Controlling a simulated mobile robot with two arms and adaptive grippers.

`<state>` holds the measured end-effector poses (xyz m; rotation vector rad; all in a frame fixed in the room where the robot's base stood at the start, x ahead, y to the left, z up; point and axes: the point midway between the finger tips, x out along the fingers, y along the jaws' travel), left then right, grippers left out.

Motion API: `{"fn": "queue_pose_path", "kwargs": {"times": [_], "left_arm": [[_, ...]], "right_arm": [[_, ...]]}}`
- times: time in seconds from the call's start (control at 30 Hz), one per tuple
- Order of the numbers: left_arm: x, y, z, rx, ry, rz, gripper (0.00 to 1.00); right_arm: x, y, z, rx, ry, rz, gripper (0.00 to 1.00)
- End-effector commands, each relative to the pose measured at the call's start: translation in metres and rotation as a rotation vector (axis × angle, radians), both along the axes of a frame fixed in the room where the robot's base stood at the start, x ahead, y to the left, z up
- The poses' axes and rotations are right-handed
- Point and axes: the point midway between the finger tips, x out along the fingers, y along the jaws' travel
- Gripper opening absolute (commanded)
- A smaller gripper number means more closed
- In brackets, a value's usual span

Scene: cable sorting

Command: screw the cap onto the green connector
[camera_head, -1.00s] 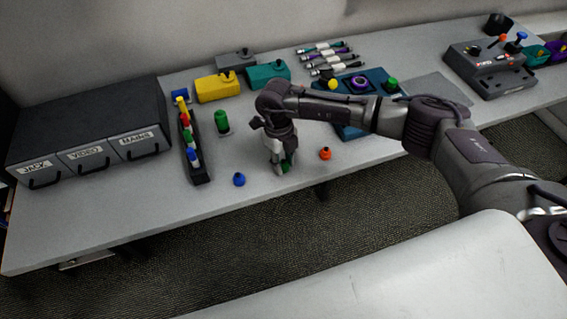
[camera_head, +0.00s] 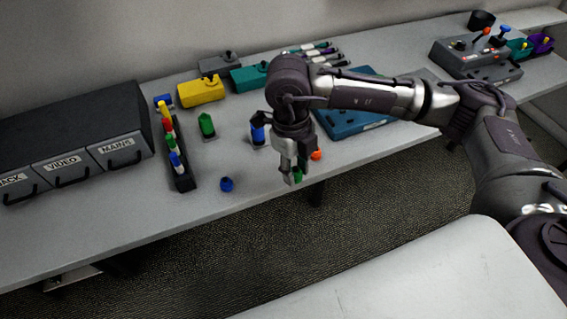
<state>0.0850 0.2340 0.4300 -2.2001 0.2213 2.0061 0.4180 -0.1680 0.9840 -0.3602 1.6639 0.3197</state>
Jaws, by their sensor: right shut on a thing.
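The green connector (camera_head: 207,125) stands upright on the table, to the right of the dark rack. My right gripper (camera_head: 294,179) points down near the table's front edge, to the right of and in front of the connector. It is shut on the green cap (camera_head: 298,174), which is partly covered by the fingers. The cap and the connector are well apart. My left gripper is not in view.
A blue connector (camera_head: 257,134) stands just behind my right gripper. A blue cap (camera_head: 227,184) and an orange cap (camera_head: 316,155) lie on the table. A dark rack (camera_head: 184,179) holds several coloured pieces. Labelled drawers (camera_head: 66,166) stand at the left; yellow (camera_head: 201,93) and teal boxes (camera_head: 248,79) stand behind.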

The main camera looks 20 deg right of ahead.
Motion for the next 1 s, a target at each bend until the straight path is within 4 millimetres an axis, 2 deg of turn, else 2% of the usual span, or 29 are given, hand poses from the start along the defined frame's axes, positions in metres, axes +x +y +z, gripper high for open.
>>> {"fn": "queue_pose_path", "kwargs": {"times": [0.2,0.53,0.7,0.87,1.0], "left_arm": [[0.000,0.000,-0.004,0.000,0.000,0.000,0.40],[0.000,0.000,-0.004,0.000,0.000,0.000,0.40],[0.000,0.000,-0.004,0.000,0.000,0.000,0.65],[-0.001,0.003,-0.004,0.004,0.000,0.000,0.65],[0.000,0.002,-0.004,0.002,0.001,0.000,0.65]], "right_arm": [[-0.014,-0.003,0.009,0.000,-0.001,0.000,0.18],[-0.014,-0.003,0.009,0.000,-0.001,0.000,0.18],[-0.014,-0.003,0.009,0.000,-0.001,0.000,0.18],[-0.014,-0.003,0.010,0.001,-0.003,0.043,0.18],[-0.012,-0.004,0.015,0.003,-0.007,0.236,0.18]]}}
